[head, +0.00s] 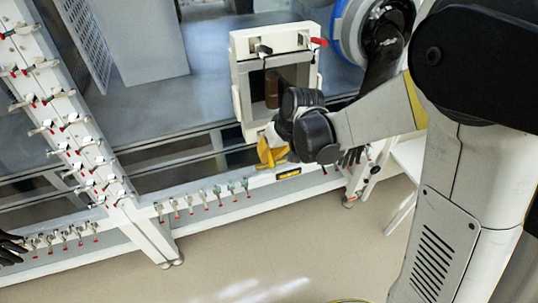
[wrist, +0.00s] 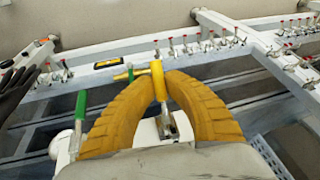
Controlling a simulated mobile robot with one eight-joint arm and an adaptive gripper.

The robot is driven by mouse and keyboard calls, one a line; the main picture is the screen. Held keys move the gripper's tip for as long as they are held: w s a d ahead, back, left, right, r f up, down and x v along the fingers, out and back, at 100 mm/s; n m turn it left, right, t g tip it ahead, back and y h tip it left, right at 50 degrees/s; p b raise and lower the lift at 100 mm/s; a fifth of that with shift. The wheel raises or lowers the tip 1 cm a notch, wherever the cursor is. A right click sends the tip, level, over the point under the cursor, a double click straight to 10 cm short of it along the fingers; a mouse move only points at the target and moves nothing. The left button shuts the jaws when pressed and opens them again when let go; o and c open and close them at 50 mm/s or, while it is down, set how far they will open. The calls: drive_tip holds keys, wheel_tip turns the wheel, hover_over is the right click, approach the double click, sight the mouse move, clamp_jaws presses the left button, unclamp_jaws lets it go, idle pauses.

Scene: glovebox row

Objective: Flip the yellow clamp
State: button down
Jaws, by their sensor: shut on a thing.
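The yellow clamp (wrist: 158,82) shows in the wrist view, with an upright yellow handle and a metal body on a white mount. My gripper (wrist: 160,92) has its two ridged yellow fingers closed in on either side of the handle, shut on it. In the head view, my gripper (head: 271,153) is at the lower front edge of the white port frame. The clamp itself is hidden there behind the fingers and wrist.
A green-handled clamp (wrist: 80,108) stands left of my fingers in the wrist view. The white port frame (head: 243,85) has a red-handled clamp (head: 318,41) on top. Several small clamps line the lower rail (head: 200,205). Black gloves (head: 10,245) hang at the left.

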drive_tip(key=shift+s+r+g+h+p, duration=0.1)
drive_tip(key=shift+r+g+h+p, duration=0.35)
drive_tip(key=shift+g, duration=0.55)
drive_tip(key=shift+s+d+r+g, duration=0.15)
drive_tip(key=shift+r+g, duration=0.1)
drive_tip(key=shift+g, duration=0.55)
drive_tip(key=c, duration=1.4)
unclamp_jaws()
drive_tip(key=shift+c, duration=0.2)
drive_tip(key=shift+r, duration=0.1)
drive_tip(key=v, duration=1.1)
drive_tip(key=shift+r, duration=0.4)
